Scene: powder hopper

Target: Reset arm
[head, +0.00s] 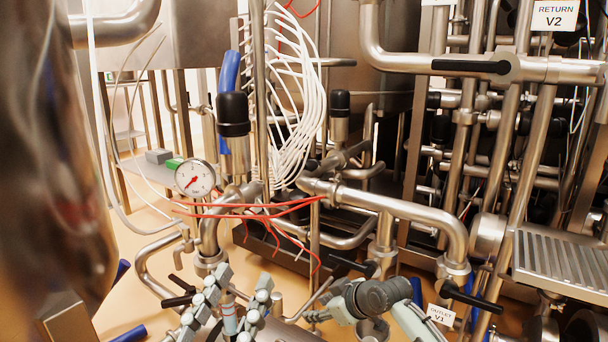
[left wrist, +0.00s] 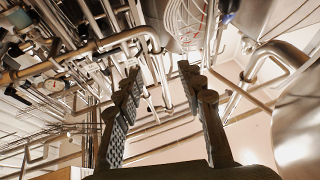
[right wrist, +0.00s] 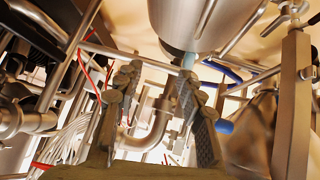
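My left gripper (head: 243,279) is at the lower middle left of the head view, its two jointed grey fingers spread apart. In the left wrist view, the fingers of this gripper (left wrist: 158,72) stand apart with nothing between them; only pipes show beyond. My right gripper shows in the right wrist view (right wrist: 157,75) with its fingers apart and no object held. Steel pipes and the underside of a rounded steel vessel (right wrist: 190,22) lie beyond its fingertips. In the head view, the right gripper's fingers cannot be clearly made out.
A pressure gauge (head: 195,178) stands on pipework above my left gripper. Red wires (head: 250,209) and white hoses (head: 297,90) hang among steel pipes. An elbow pipe (head: 410,212) and a valve labelled outlet V1 (head: 441,315) are on the right. A large blurred surface fills the left edge.

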